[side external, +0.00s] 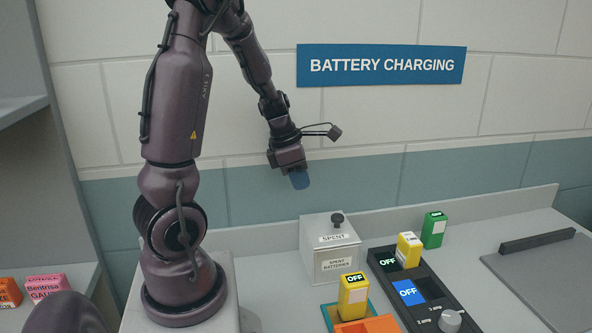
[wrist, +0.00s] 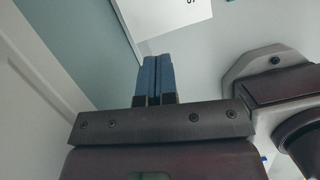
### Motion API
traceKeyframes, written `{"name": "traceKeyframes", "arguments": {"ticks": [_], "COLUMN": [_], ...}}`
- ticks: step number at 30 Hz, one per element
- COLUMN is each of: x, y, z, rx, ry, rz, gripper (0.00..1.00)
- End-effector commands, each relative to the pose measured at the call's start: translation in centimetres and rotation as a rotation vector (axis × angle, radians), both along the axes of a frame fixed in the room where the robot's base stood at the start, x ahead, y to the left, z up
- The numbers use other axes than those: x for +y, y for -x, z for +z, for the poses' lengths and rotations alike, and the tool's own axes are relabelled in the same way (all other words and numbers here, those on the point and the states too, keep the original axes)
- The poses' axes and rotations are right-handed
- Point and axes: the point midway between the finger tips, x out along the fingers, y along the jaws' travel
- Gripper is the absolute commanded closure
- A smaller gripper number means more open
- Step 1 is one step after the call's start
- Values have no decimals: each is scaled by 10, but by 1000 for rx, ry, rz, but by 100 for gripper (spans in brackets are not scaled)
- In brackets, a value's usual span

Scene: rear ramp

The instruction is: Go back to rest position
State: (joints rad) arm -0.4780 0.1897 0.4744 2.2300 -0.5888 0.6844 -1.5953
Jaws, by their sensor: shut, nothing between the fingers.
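My gripper (side external: 300,180) hangs in the air in the side external view, in front of the tiled wall and above and to the left of the spent batteries box. Its blue fingers point down. In the wrist view the two blue fingers of my gripper (wrist: 156,77) lie side by side, closed together with nothing between them. No object touches the gripper.
A grey spent batteries box (side external: 333,264) with a knobbed lid stands on the counter. To its right is a black charger (side external: 431,302) with a yellow battery (side external: 409,250). Another yellow battery (side external: 353,295) stands in front, and a green battery (side external: 433,230) stands behind. A grey panel (side external: 550,280) lies at right.

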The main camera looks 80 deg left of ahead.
Motion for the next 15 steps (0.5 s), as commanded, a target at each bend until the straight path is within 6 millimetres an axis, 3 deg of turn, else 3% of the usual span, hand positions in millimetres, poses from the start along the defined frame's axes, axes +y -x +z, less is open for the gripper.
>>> {"name": "traceKeyframes", "arguments": {"ticks": [6,11,15], "x": [1,1,0], "y": [6,8,8], "z": [22,24,24], "rx": [-1,1,0], "ry": [0,-2,-27], "rz": [-2,-5,-102], "gripper": [100,100,100]}}
